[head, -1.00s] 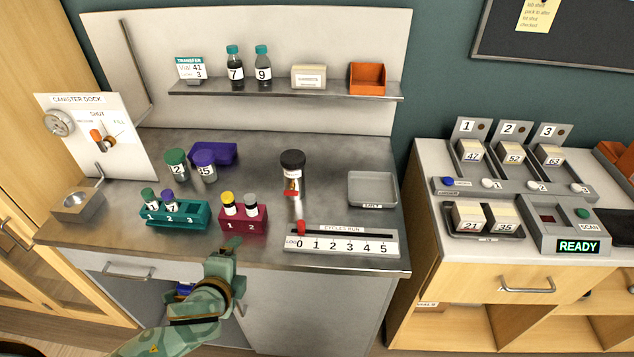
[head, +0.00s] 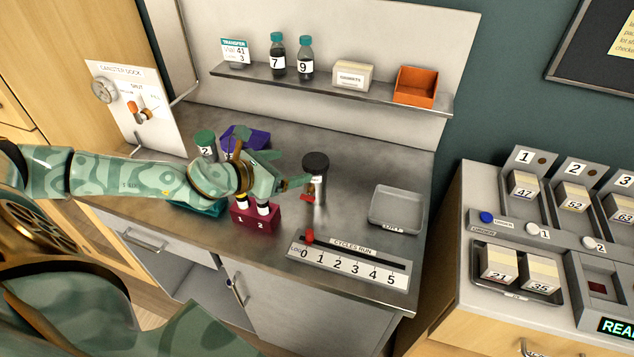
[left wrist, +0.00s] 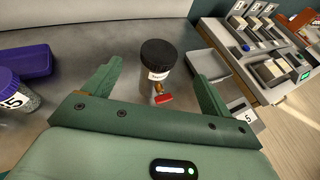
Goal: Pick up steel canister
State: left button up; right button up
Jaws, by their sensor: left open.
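The steel canister (head: 315,180) stands upright on the steel bench, with a black lid, a pale label and a small red part low on its front. It also shows in the left wrist view (left wrist: 157,70), between and beyond my fingertips. My left gripper (head: 294,172) is open and just left of the canister in the head view. In the left wrist view its two green fingers (left wrist: 157,88) point toward the canister, one on each side, and hold nothing. My right gripper does not show.
A maroon rack (head: 256,215) and a purple tray (head: 246,138) are near my left arm. A grey tray (head: 397,209) lies right of the canister. The cycles-run scale (head: 350,262) lies at the bench front. A shelf (head: 330,88) with bottles runs behind.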

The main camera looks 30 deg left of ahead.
aim_at(314, 162)
pick_arm(q)
jog(key=x, duration=0.6)
jog(key=shift+w+d, duration=0.1)
jog(key=shift+w, duration=0.15)
jog(key=x, duration=0.2)
jog(key=f+x, duration=0.1)
jog(key=x, duration=0.2)
jog(key=shift+b, duration=0.35)
jog(key=shift+s, duration=0.1)
jog(key=shift+c, duration=0.5)
jog(key=c, duration=1.5)
grip_shut()
jog(key=shift+r, duration=0.1)
